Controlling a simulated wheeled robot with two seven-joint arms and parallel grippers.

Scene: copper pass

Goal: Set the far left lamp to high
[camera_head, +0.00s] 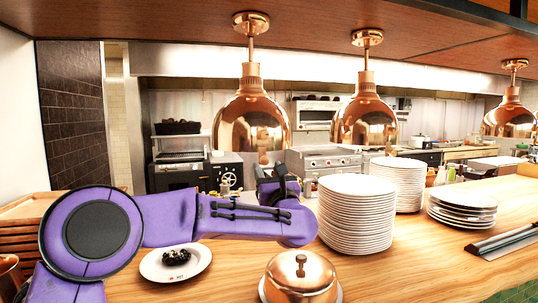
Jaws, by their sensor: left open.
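The far left copper lamp (252,122) hangs from the wooden ceiling on a short copper stem, its shade in front of the back kitchen. I cannot tell its heat setting, and no switch on it shows clearly. My left gripper (277,174) is open and empty at the end of my purple arm. It appears just below the lamp's shade in the picture; its depth from the lamp is hard to judge. My forearm partly hides the counter behind it. My right gripper is not in view.
Two more copper lamps hang at the middle (365,120) and right (509,117). The wooden counter (420,262) holds tall plate stacks (355,215), a copper cloche (300,277) and a plate with dark food (176,263). Bare counter shows at front right.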

